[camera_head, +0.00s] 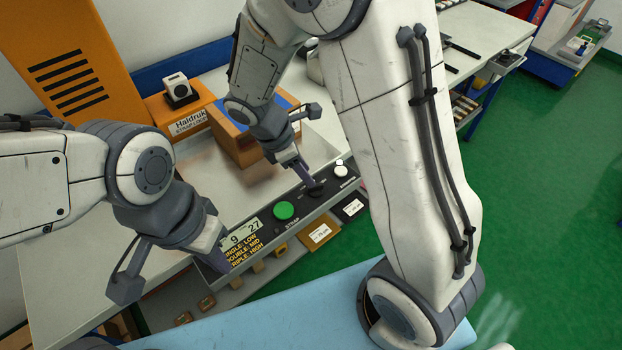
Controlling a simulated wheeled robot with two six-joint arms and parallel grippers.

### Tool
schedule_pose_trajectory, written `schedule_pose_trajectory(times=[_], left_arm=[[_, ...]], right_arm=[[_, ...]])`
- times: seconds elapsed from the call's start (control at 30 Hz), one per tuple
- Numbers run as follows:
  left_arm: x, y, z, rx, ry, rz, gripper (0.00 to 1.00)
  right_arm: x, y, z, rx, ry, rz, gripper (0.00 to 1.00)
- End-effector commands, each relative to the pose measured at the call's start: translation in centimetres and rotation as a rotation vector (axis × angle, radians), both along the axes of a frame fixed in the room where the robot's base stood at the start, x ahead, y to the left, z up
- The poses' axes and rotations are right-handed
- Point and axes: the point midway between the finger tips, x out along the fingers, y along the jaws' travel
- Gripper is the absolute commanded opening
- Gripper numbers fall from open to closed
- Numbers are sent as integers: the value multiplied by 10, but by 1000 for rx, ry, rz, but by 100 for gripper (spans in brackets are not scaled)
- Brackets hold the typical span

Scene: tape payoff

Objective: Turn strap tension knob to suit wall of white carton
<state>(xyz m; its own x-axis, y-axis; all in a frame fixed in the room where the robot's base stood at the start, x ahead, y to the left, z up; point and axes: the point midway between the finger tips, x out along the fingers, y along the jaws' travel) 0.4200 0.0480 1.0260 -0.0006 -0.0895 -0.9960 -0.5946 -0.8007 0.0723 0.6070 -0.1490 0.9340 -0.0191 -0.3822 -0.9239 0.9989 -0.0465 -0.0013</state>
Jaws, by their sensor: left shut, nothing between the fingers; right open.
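A dark control panel (262,222) runs along the front edge of the bench. It carries a display (241,236) reading 9 and 27, and yellow text pairing single with low, double with mid and triple with high. A black knob (316,189) sits right of the green button. My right gripper (310,184) is open, pointing down at the knob; I cannot tell whether it touches. My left gripper (222,262) is shut and empty by the panel's left end. I see no clearly white carton.
The green button (283,210) and a white button (341,171) flank the knob. An orange Haldruk box (186,122) bears a small white device (178,87). An orange cabinet (70,62) stands behind. Small tagged blocks (319,233) lie below the panel.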

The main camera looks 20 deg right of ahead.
Motion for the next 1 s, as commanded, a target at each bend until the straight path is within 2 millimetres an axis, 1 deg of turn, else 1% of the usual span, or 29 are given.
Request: schedule_pose_trajectory(times=[0.03, 0.1, 0.2, 0.3, 0.43, 0.67, 0.7, 0.77, 0.8, 1.0], left_arm=[[0, 0, -2, 0, 0, 0, 0], [0, 0, -3, 0, 0, 0, 0], [0, 0, -5, 0, 0, 0, 0], [0, 0, -5, 0, 0, 0, 0], [0, 0, -6, 0, 0, 0, 0], [0, 0, -6, 0, 0, 0, 0], [0, 0, -6, 0, 0, 0, 0], [0, 0, -6, 0, 0, 0, 0], [0, 0, -6, 0, 0, 0, 0], [0, 0, -5, 0, 0, 0, 0]], right_arm=[[-1, -5, -11, -2, 6, -2, 44], [-1, -9, -22, -1, 3, -2, 44], [-1, -14, -35, -1, 4, -2, 44], [-1, -17, -44, 0, 2, 0, 44], [-1, -18, -48, 1, 0, 0, 44], [-1, -18, -49, 1, -1, 1, 44], [-1, -18, -49, 1, 0, 2, 36], [-1, -18, -49, 1, 0, 2, 13], [-1, -18, -49, 1, 0, 2, 0], [-1, -18, -48, 1, 0, 1, 0]])
